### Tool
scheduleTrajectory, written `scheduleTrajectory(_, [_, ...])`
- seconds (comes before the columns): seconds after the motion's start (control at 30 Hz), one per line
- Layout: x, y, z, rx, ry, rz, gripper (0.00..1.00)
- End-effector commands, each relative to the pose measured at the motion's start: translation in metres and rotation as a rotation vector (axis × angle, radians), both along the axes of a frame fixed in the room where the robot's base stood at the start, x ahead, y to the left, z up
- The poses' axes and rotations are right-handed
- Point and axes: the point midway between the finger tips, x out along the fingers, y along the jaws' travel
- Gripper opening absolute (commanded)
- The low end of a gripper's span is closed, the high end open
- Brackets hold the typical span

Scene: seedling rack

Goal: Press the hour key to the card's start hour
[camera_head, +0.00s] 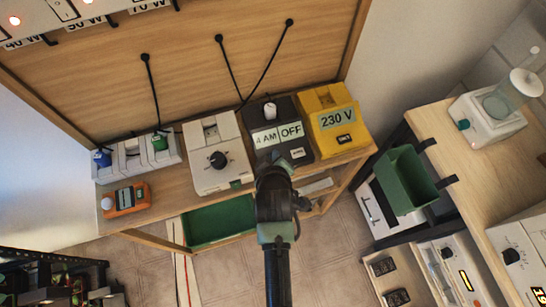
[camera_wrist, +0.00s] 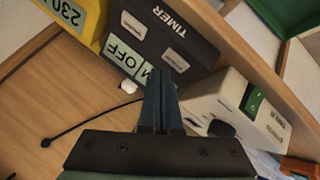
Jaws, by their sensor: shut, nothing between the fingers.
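The black timer (camera_head: 293,116) stands on the wooden bench. Its left display (camera_head: 265,138) reads 4 AM and its right display (camera_head: 291,131) reads OFF. In the wrist view the timer (camera_wrist: 195,50) is upside down with two pale keys: one (camera_wrist: 176,60) under the AM display, one (camera_wrist: 133,25) under OFF. Their lettering is too small to read. My gripper (camera_wrist: 161,76) is shut and empty, its tips over the timer's face close beside the AM-side key; contact cannot be told. In the head view my arm hides that key; the OFF-side key (camera_head: 298,153) shows. No start-hour card is readable.
Left of the timer is a white box with a black dial (camera_head: 218,160); right is a yellow 230 V box (camera_head: 337,122). Further left are a socket strip (camera_head: 130,162) and an orange device (camera_head: 125,199). Black cables hang behind. A green bin (camera_head: 407,180) is at the right.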

Motion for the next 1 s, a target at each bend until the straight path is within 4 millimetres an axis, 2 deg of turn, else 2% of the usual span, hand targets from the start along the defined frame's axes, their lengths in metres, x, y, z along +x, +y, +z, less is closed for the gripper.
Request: scheduleTrajectory(1.0, [0.0001,0.0000,-0.0098,0.000,0.000,0.000,0.00])
